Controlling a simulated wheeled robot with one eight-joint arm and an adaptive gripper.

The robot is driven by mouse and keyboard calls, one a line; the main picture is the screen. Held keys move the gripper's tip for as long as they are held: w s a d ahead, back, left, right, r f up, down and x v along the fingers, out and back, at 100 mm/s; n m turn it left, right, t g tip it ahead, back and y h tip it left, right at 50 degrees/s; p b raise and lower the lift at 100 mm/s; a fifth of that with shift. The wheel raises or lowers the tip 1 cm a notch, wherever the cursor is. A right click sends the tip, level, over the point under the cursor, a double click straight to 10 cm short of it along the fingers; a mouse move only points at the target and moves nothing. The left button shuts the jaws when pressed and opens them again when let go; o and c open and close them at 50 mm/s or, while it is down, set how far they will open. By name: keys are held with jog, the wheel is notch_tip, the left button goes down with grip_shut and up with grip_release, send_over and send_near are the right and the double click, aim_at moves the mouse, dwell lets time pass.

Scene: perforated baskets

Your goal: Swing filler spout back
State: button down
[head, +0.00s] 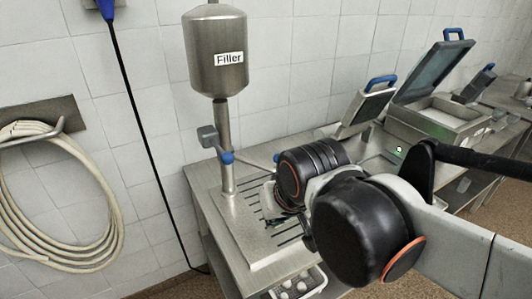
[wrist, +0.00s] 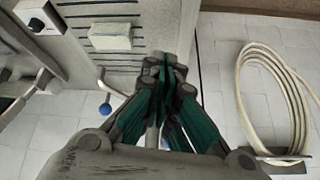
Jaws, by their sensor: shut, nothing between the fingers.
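The filler (head: 216,55) is a steel tank labelled "Filler" on an upright post (head: 226,125) at the back left of the steel table. A blue ball knob (head: 227,158) sits on the post, with a grey block beside it. A thin grey spout (head: 254,165) reaches right from there, partly hidden by my arm. In the wrist view the blue knob (wrist: 105,110) and a thin grey rod (wrist: 113,90) lie left of my fingers. My gripper (wrist: 166,68) is shut and empty above the table edge. In the head view my arm mostly hides it.
A slotted steel table top (head: 245,232) lies under the filler; a pale block (wrist: 110,37) rests on its slots. A coiled hose (head: 50,190) hangs on the left wall, and a black cable (head: 135,110) runs down. Lidded machines (head: 435,100) stand at the right.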

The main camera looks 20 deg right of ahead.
jog(key=w+r+m+g+h+p, duration=0.1)
jog(key=w+r+m+g+p, duration=0.1)
jog(key=w+r+m+p, duration=0.2)
jog(key=w+d+r+m+g+h+p, duration=0.1)
jog(key=w+r+m+p, duration=0.4)
jog(key=w+p, duration=0.6)
jog(key=w+m+g, duration=0.1)
jog(key=w+m, duration=0.1)
jog(key=shift+w+d+r+m+g+h, duration=0.2)
jog(key=shift+d+r+m+g+h, duration=0.1)
jog(key=shift+g+h, duration=0.1)
jog(key=w+d+f, duration=0.2)
jog(key=d+f, duration=0.4)
jog(key=f, duration=0.4)
jog(key=shift+w+d+f+b, duration=0.15)
jog(key=shift+w+b, duration=0.15)
jog(key=shift+w, duration=0.05)
